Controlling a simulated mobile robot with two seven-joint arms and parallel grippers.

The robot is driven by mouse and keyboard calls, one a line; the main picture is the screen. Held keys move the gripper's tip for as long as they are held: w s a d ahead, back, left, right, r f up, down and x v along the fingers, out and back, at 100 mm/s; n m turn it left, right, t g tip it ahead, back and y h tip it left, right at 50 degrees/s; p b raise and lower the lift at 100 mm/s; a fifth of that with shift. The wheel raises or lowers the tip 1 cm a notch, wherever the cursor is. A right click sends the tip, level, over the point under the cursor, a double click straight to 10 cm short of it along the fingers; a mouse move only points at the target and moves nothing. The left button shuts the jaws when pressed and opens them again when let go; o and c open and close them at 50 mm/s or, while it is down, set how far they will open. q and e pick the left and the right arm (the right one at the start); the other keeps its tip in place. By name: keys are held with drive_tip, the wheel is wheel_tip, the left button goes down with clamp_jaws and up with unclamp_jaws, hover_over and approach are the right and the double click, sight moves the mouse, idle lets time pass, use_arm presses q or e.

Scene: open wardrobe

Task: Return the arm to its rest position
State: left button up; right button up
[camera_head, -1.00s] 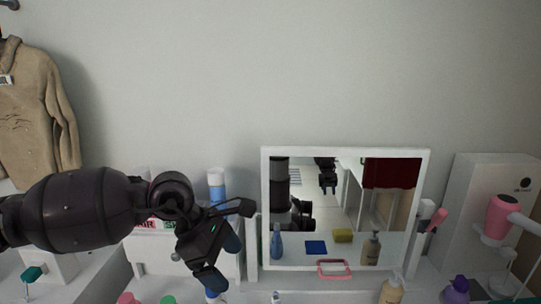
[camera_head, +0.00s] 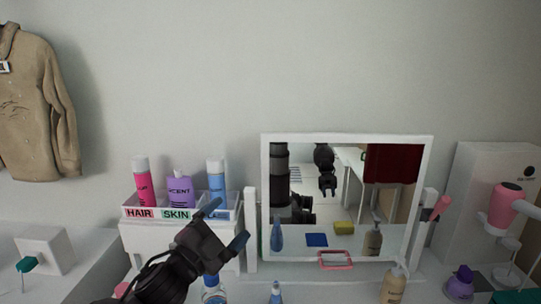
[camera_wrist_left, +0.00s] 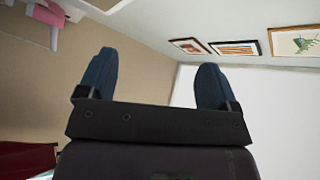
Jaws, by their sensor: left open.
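My left gripper (camera_head: 226,224) shows in the head view at the lower left, in front of the white organizer tray and left of the mirror. Its two blue fingertips are spread apart with nothing between them. In the left wrist view the open fingers (camera_wrist_left: 153,82) are empty against wall and ceiling. The arm comes up from the bottom edge of the head view. My right gripper is not directly in view; the mirror (camera_head: 433,150) reflects dark parts of my body.
A white organizer (camera_head: 130,212) labelled HAIR and SKIN holds a pink can (camera_head: 142,180), a purple bottle (camera_head: 180,190) and a blue can (camera_head: 216,178). A tan jacket (camera_head: 38,100) hangs left.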

use_arm(q)
drive_tip(key=s+a+f+n+y+b, duration=0.1)
drive_tip(key=s+a+f+n+y, duration=0.15)
drive_tip(key=a+f+n, duration=0.4)
drive_tip(key=s+a+f+n+g+y+b, duration=0.1)
drive_tip(key=s+a+f+n+y, duration=0.2)
drive_tip(key=f, duration=0.7)
drive_tip(key=s+a+f+n+y+b, duration=0.1)
drive_tip(key=s+a+f+n+y, duration=0.25)
drive_tip(key=f, duration=0.55)
drive_tip(key=s+a+f+n+g+y+b, duration=0.1)
drive_tip(key=s+a+f+n+g+y, duration=0.1)
drive_tip(key=s+f, duration=0.6)
drive_tip(key=s+a+f+n+g+y+b, duration=0.1)
drive_tip(key=s+a+f+n+g+y, duration=0.1)
drive_tip(key=s+f, duration=0.7)
drive_tip(key=shift+s+a+f+n+g, duration=0.2)
drive_tip(key=shift+s+a+n+g, duration=0.25)
drive_tip(key=shift+a, duration=0.4)
use_arm(e)
wheel_tip(320, 180, down, 8)
drive_tip(key=s, duration=0.2)
drive_tip(key=shift+s+f+g, duration=0.15)
drive_tip(key=shift+s+g, duration=0.05)
drive_tip(key=shift+g, duration=0.2)
use_arm(q)
drive_tip(key=shift+w, duration=0.1)
